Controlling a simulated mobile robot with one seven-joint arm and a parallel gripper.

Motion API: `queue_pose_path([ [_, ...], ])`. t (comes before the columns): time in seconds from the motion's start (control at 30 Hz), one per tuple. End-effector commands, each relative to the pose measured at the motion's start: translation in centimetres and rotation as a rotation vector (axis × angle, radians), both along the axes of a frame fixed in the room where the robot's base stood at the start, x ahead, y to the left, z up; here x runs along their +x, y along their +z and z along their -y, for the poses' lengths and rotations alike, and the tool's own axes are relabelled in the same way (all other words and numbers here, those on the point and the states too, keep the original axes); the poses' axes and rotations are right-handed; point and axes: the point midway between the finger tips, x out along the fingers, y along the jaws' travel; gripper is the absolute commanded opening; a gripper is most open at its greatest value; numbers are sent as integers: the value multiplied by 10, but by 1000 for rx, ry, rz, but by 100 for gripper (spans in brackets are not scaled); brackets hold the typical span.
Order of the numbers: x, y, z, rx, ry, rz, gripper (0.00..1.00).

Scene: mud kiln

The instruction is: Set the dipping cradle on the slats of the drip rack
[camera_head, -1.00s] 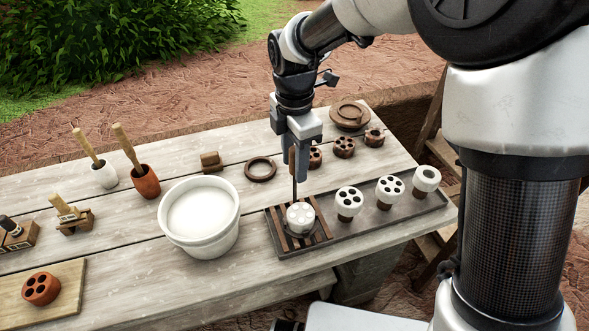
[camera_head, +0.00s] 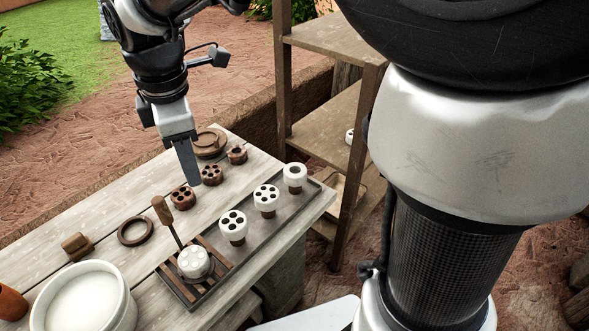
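The dipping cradle (camera_head: 162,210) has a brown wooden handle on a thin dark stem. It stands on the slats (camera_head: 180,290) of the drip rack (camera_head: 225,284), at the near left end of the dark tray. A white-coated piece with holes (camera_head: 194,262) sits in its base, hiding part of it. The stem leans a little to the left. My gripper (camera_head: 188,170) is above and right of the handle, apart from it and empty as far as I see. One finger hides the other, so its opening does not show.
Several white-coated pieces, one of them here (camera_head: 233,226), stand along the tray right of the slats. Brown pieces (camera_head: 183,197) and a ring (camera_head: 136,231) lie behind it. A white bucket (camera_head: 83,300) is at lower left. Wooden shelves (camera_head: 330,120) stand beyond the table.

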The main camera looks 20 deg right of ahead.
Motion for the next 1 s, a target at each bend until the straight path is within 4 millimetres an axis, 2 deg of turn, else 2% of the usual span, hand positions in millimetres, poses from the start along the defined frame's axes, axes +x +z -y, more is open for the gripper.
queue_pose_path([
  [0.03,-12,15,30,31,-183,46,39],
  [0.2,-62,36,109,188,-834,165,39],
  [0.3,-91,36,140,300,-1158,214,39],
  [0.4,-112,32,159,399,-1399,243,39],
  [0.5,-125,28,169,468,-1548,257,39],
  [0.6,-131,25,173,500,-1617,260,39],
  [0.87,-131,25,173,506,-1630,258,39],
  [1.0,-131,37,173,506,-1628,258,39],
])
